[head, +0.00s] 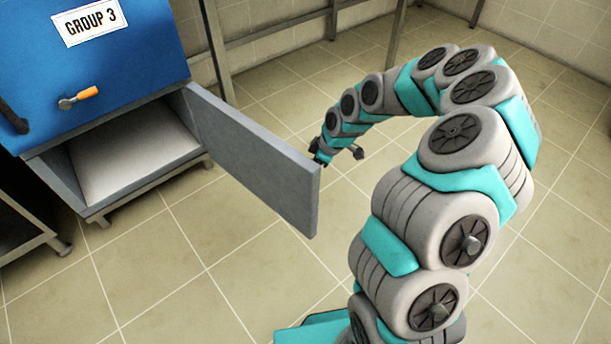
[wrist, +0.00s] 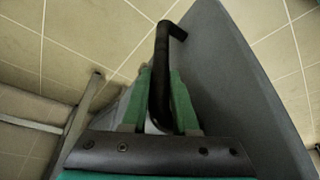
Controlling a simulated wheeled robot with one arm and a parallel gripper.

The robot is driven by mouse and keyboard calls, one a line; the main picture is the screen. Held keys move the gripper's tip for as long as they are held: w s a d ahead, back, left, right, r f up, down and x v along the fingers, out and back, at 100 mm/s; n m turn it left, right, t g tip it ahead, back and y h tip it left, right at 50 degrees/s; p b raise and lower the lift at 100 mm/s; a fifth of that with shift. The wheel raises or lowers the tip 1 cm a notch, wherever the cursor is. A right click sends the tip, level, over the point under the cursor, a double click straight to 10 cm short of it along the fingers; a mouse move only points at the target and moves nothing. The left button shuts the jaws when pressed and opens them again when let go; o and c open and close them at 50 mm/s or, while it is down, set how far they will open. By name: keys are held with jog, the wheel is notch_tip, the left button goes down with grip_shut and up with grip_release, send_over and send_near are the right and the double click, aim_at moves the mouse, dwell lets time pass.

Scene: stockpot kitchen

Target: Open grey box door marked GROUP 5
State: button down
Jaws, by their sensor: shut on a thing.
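The grey box (head: 51,172) stands low under a blue box, and its grey door (head: 255,160) is swung wide open, with the pale interior showing. The door's outer face is turned away from the head view, so no GROUP 5 label can be read. In the wrist view the door (wrist: 235,85) fills the right side, with a black bar handle (wrist: 162,45) on it. My gripper (wrist: 160,95) is shut on this handle, its green fingers on both sides of the bar. In the head view my gripper (head: 322,152) is partly hidden behind the door's free edge.
The blue box (head: 95,75) carries a GROUP 3 label (head: 90,20) and an orange-tipped lever (head: 78,97). A metal frame (head: 218,50) stands behind the door. A dark shelf (head: 20,225) is at the far left. The tiled floor (head: 190,270) in front is clear.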

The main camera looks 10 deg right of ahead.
jog(key=shift+w+d, duration=0.5)
jog(key=shift+w, duration=0.1)
jog(key=c, duration=0.7)
grip_release()
jog(key=shift+a, duration=0.1)
jog(key=v, duration=0.7)
jog(key=shift+d+r, duration=0.2)
jog(key=shift+r, duration=0.15)
